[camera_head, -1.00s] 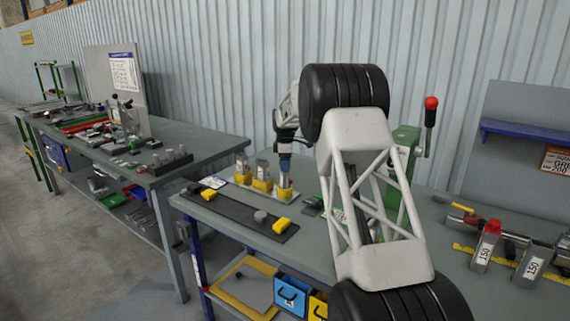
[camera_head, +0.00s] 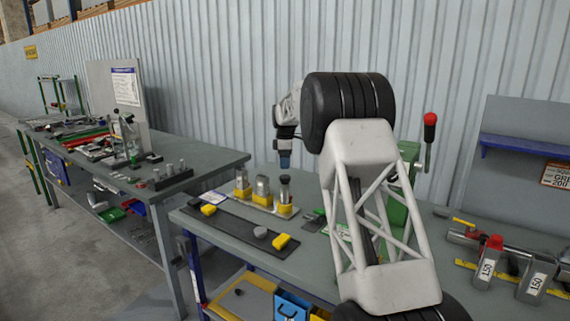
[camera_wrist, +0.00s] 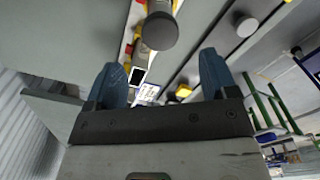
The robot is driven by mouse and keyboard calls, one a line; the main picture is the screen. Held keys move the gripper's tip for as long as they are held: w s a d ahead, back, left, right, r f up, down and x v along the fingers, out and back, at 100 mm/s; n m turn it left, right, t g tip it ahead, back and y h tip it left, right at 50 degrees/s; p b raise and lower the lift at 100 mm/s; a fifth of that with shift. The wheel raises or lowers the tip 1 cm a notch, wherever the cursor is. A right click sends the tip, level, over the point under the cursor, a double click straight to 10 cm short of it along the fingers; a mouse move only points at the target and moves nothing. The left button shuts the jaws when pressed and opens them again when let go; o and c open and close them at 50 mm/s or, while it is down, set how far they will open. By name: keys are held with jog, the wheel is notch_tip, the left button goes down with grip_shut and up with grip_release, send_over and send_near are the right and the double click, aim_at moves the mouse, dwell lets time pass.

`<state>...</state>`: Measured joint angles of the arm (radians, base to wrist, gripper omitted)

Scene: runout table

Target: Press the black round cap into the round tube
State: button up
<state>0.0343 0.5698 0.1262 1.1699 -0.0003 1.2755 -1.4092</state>
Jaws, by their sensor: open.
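The black round cap (camera_head: 285,178) sits on top of the round tube (camera_head: 285,190), the rightmost of three metal tubes standing in yellow holders. I cannot tell how deep it sits. In the wrist view the dark disc of the cap (camera_wrist: 160,31) shows at the top centre and hides most of the tube below it. My gripper (camera_head: 285,166) is above the cap, apart from it. In the wrist view my gripper (camera_wrist: 164,76) has its two blue fingers wide apart with nothing between them.
Two other tubes (camera_head: 262,185) stand left of the round tube. A dark strip (camera_head: 235,222) in front bears a grey round piece (camera_head: 260,232) and yellow blocks (camera_head: 281,241). A green lever press (camera_head: 408,152) stands behind my arm. Grey pieces labelled 150 (camera_head: 487,265) lie at right.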

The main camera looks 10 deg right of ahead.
dwell(0.5)
jog(key=shift+m, duration=0.3)
jog(key=c, duration=1)
jog(key=shift+r+m, duration=0.1)
jog(key=shift+m, duration=0.5)
jog(key=c, duration=0.4)
jog(key=shift+m, duration=0.4)
grip_shut()
jog(key=m, duration=0.5)
jog(key=shift+w+r, duration=0.1)
jog(key=shift+r, duration=0.1)
jog(key=m, duration=0.5)
jog(key=shift+r+m, duration=0.2)
jog(key=shift+m, duration=0.1)
jog(key=m, duration=0.5)
jog(key=shift+r, duration=0.15)
jog(key=m, duration=0.5)
jog(key=shift+r, duration=0.1)
